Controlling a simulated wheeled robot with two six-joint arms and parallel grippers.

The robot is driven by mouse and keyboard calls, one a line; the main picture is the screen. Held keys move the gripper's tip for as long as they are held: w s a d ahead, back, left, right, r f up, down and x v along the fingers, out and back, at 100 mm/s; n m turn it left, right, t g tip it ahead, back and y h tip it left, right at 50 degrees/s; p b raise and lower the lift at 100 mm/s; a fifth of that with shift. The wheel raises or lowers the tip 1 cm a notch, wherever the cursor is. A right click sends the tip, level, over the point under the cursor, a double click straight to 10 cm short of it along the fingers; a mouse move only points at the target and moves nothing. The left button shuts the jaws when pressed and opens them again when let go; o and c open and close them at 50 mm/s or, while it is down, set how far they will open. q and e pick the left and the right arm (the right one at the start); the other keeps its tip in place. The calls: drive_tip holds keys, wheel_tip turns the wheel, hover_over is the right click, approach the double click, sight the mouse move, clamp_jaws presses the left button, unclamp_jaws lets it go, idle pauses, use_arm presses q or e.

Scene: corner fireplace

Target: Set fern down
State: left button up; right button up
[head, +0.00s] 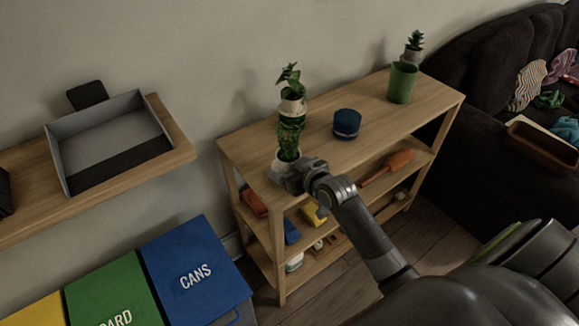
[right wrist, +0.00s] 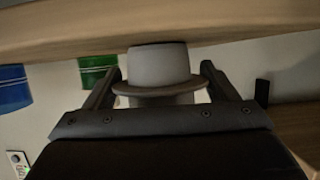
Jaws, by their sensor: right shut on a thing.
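The fern (head: 290,132), a bushy green plant in a small white pot (head: 288,156), is at the near left end of the wooden shelf's top (head: 250,147). My right gripper (head: 290,172) is shut on the pot, low down. In the right wrist view the grey-looking pot (right wrist: 158,66) with its wide rim sits between the two fingers, against the wooden edge (right wrist: 230,22). The fern looks upright. I cannot tell whether the pot's base touches the wood. My left gripper is not in view.
On the shelf top stand another potted plant (head: 291,92) right behind the fern, a blue round container (head: 346,124) and a green cup (head: 401,82). Bare wood lies between them. Lower shelves hold several items. Blue and green bins (head: 196,275) stand at the left.

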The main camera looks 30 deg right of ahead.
drive_tip(key=o, duration=1.1)
drive_tip(key=shift+f, duration=0.1)
drive_tip(key=v, duration=1.2)
